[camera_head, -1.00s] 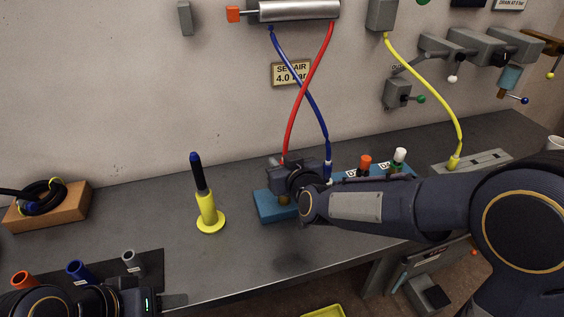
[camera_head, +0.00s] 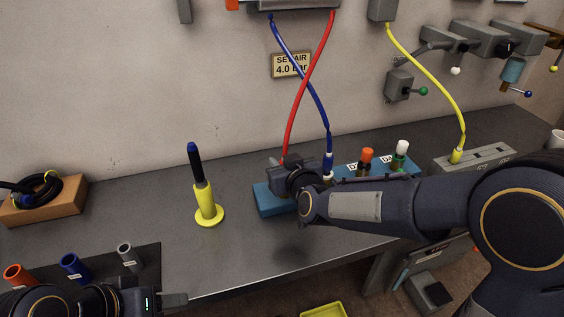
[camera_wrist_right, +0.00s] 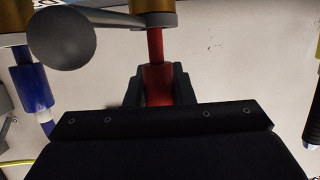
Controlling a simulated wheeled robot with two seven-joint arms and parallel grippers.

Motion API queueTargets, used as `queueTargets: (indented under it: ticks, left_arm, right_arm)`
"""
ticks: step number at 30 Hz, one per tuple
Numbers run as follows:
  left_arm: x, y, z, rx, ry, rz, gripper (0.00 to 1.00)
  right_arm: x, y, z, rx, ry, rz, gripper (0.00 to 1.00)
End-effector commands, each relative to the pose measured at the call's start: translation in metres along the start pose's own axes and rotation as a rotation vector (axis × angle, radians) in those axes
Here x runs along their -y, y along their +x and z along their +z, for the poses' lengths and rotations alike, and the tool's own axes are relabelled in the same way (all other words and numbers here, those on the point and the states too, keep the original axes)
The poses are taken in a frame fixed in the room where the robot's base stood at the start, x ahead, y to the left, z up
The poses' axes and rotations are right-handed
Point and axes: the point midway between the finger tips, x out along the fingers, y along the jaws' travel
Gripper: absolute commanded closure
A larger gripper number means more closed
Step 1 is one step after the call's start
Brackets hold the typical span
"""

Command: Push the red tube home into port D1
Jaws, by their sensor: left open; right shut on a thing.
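The red tube (camera_head: 297,105) hangs from the wall cylinder, crosses the blue tube (camera_head: 308,85) and runs down to my right gripper (camera_head: 284,172). In the right wrist view my right gripper (camera_wrist_right: 158,88) is shut on the tube's thick red end (camera_wrist_right: 157,84). The thinner red tip (camera_wrist_right: 155,45) meets the grey ring of a brass port (camera_wrist_right: 153,18); how deep it sits I cannot tell. The blue manifold block (camera_head: 266,199) stands under the gripper, which hides that port and its label in the head view. My left gripper (camera_head: 174,300) is open at the bottom left, away from the tube.
The blue tube's plug (camera_head: 328,164) stands on the manifold close right of my right gripper. A yellow stand (camera_head: 208,205) with a dark blue-tipped rod is to the left. The bench between is clear.

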Motion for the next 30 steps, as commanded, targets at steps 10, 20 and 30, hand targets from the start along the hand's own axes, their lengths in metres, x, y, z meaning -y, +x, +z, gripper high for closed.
queueTargets:
  ticks: [10, 20, 30]
  left_arm:
    - [0.004, 0.008, 0.004, 0.0, 0.0, 0.0, 0.53]
    - [0.003, 0.007, 0.004, 0.0, 0.0, 0.0, 0.53]
    - [0.003, 0.007, 0.003, 0.0, 0.0, 0.0, 0.53]
  right_arm:
    - [0.0, 0.003, 0.01, 0.0, 0.0, 0.0, 1.0]
    - [0.0, 0.003, 0.009, 0.0, 0.0, 0.0, 0.53]
    - [0.001, -0.009, 0.008, -0.002, 0.0, -0.002, 0.53]
